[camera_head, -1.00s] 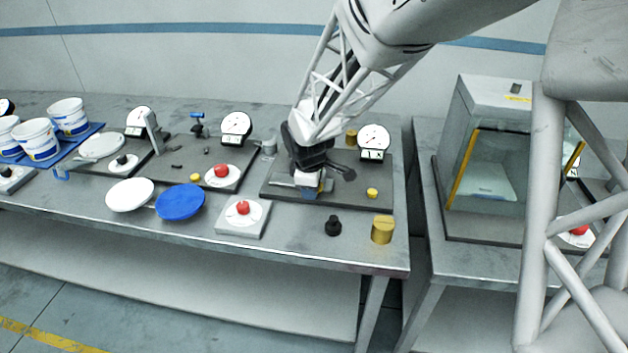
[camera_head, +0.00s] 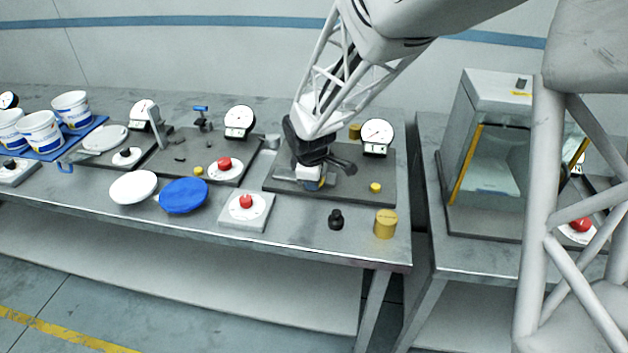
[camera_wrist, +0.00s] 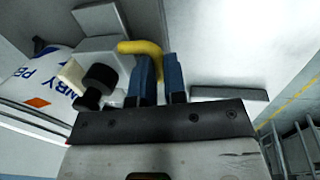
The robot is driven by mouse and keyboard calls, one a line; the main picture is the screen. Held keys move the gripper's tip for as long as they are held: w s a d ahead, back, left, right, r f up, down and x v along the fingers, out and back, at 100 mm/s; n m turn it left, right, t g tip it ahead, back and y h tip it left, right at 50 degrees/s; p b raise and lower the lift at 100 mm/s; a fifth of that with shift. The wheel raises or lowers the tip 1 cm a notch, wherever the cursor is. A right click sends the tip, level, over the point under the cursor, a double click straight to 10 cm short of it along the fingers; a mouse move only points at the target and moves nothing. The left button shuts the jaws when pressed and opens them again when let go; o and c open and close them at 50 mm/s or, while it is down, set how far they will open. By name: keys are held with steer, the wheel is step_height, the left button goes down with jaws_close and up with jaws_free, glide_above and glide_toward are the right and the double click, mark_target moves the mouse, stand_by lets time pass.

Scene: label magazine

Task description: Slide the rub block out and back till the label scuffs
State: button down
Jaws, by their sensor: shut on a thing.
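My gripper (camera_head: 313,184) is low over the dark base plate (camera_head: 350,200) of the right-hand dial station. In the wrist view, its two dark blue fingers (camera_wrist: 160,82) are close together beside a yellow curved piece (camera_wrist: 140,47) and a pale block (camera_wrist: 105,48). I take the pale block for the rub block. The grip itself is partly hidden. A white label surface (camera_wrist: 35,75) with blue letters and an orange square shows at the left of the wrist view. I cannot tell whether it is scuffed.
A dial gauge (camera_head: 377,133) stands behind my gripper. A yellow button (camera_head: 376,187) is on the plate. A black knob (camera_head: 336,219), a brass cylinder (camera_head: 386,224) and a red-button box (camera_head: 246,211) stand in front. A glass-fronted cabinet (camera_head: 490,140) is at right.

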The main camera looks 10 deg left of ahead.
steer(key=a, duration=0.7)
steer(key=shift+a, duration=0.1)
steer(key=c, duration=1.2)
jaws_free()
steer(key=shift+o, duration=0.2)
steer(key=shift+r, duration=0.1)
step_height(320, 180, up, 8)
steer(key=s, duration=0.1)
steer(key=shift+s+f, duration=0.25)
